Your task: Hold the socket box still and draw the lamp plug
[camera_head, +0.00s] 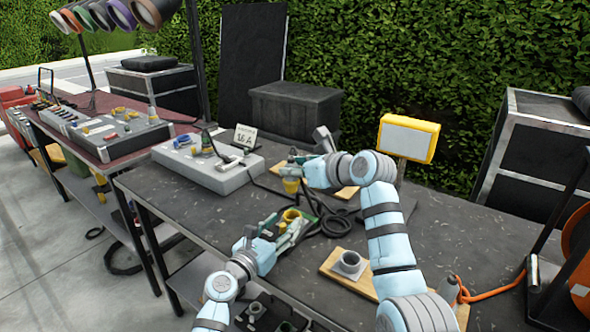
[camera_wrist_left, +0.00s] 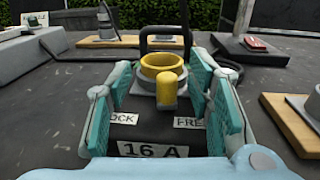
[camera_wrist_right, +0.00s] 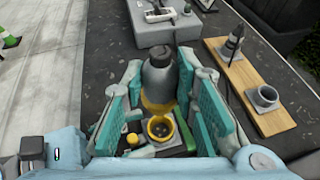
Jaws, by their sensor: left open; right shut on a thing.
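The dark socket box (camera_wrist_left: 150,130), labelled "16 A" with partly hidden "LOCK" and "FREE" labels, sits on the black table. Its round yellow socket (camera_head: 291,216) faces up, with a yellow lever (camera_wrist_left: 168,92) in front. My left gripper (camera_head: 277,229) is open, with one finger on each side of the box; I cannot tell whether they touch it. My right gripper (camera_head: 292,172) is shut on the lamp plug, a grey body (camera_wrist_right: 160,75) with a yellow collar. The plug hangs above the socket, apart from it. Pin holes show in the socket in the right wrist view (camera_wrist_right: 161,129).
A wooden board with a grey ring (camera_head: 349,263) lies right of the box. A yellow-framed panel (camera_head: 408,138) stands at the back. Black cable (camera_head: 337,224) coils beside the box.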

